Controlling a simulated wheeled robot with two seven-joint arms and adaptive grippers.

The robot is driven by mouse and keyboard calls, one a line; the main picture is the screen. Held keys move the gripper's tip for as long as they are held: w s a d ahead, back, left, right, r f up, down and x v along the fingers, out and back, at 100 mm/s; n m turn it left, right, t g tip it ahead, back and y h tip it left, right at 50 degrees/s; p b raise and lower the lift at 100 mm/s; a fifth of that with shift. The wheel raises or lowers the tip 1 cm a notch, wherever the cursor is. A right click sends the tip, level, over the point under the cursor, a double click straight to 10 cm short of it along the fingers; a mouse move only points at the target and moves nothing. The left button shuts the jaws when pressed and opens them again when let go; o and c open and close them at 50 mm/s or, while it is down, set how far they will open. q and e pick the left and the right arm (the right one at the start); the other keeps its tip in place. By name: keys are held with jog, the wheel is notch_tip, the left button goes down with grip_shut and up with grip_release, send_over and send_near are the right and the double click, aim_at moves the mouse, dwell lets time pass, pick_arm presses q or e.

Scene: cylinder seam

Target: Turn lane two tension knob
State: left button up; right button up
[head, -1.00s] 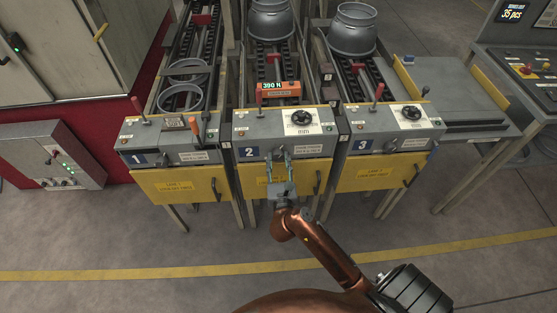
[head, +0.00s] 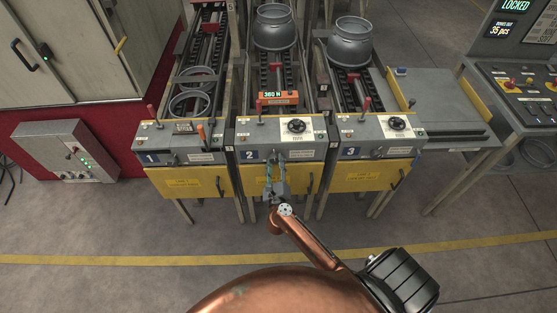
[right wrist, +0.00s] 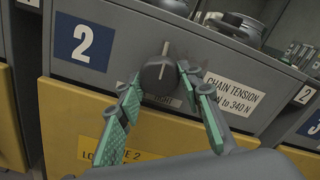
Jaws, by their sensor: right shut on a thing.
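Lane two's tension knob (right wrist: 158,72) is dark and round with a white pointer line, on the grey panel beside the blue "2" plate (right wrist: 87,46). In the right wrist view the pointer is near upright, its top leaning slightly right. My right gripper (right wrist: 160,76) is shut on the knob, one green-padded finger on each side. In the head view the right gripper (head: 276,161) is at the front of lane two, largely covering the knob. The orange tension readout (head: 278,98) on lane two shows 360 N. A label (right wrist: 232,90) reads "CHAIN TENSION", with "to 340 N" legible. My left gripper is not in view.
A yellow cover (head: 258,181) lies below the lane two panel. A black handwheel (head: 296,126) is on top. Lanes one (head: 151,158) and three (head: 352,152) stand close on either side. A control console (head: 527,100) at right shows "LOCKED". The floor in front is open.

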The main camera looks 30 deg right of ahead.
jog(key=n+p, duration=0.5)
jog(key=p, duration=0.1)
jog(key=shift+r+n, duration=0.3)
jog(key=shift+n, duration=0.1)
jog(key=n+p, duration=0.2)
jog(key=p, duration=0.1)
jog(key=shift+f+n, duration=0.1)
jog(key=shift+n, duration=0.3)
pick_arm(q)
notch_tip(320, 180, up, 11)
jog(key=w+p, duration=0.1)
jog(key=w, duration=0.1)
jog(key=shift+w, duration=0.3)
pick_arm(e)
jog(key=shift+n, duration=0.8)
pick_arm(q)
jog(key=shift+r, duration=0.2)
pick_arm(e)
jog(key=shift+f, duration=0.1)
